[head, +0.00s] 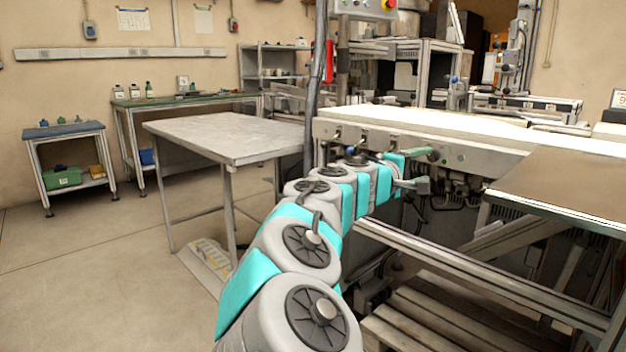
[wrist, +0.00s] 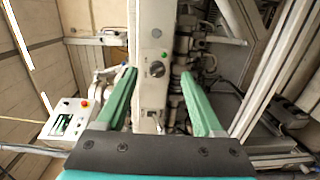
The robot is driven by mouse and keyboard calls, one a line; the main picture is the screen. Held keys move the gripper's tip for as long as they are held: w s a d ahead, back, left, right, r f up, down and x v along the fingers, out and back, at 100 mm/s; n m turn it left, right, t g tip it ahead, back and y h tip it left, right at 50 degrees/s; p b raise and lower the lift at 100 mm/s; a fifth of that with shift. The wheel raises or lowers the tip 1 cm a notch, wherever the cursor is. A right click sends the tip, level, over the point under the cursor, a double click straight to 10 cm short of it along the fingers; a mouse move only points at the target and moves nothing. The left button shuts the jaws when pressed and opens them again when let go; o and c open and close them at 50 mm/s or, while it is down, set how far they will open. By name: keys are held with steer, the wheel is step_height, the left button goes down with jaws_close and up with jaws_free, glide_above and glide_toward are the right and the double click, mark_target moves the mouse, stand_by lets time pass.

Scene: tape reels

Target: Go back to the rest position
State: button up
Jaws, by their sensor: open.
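My gripper (wrist: 158,73) is open, with its two green fingers apart and nothing held between them. In the head view, my arm reaches forward and my gripper (head: 428,168) is in front of the long machine's front rail (head: 350,133). I cannot tell whether the fingertips touch the machine. No tape reel can be made out in either view.
A bare metal table (head: 215,135) stands left of my arm. A brown-topped surface (head: 570,185) lies at the right, with slatted wood (head: 425,320) low beneath the frame. A small control box (wrist: 66,122) shows in the wrist view. The floor at the left is clear.

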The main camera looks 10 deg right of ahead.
steer(key=s+d+f+m+g+y+b, duration=0.1)
steer(key=s+d+f+m+g+y, duration=0.2)
steer(key=s+f, duration=0.55)
steer(key=s+d+f+m+g+y, duration=0.2)
steer(key=s+f+m+g, duration=0.25)
steer(key=s, duration=0.65)
steer(key=s+a+f+g+y, duration=0.1)
steer(key=s+a+f+y, duration=0.2)
steer(key=s+a+f, duration=0.2)
steer(key=s+a+f+g+y+p, duration=0.1)
steer(key=s+a+f, duration=0.5)
steer(key=s, duration=0.6)
steer(key=s+a+f+g+y, duration=0.2)
steer(key=s+a+f+y, duration=0.3)
steer(key=s+a, duration=0.3)
steer(key=shift+s+a+f+g, duration=0.2)
steer(key=shift+a+f+g, duration=0.2)
steer(key=shift+a, duration=0.2)
steer(key=shift+n, duration=0.25)
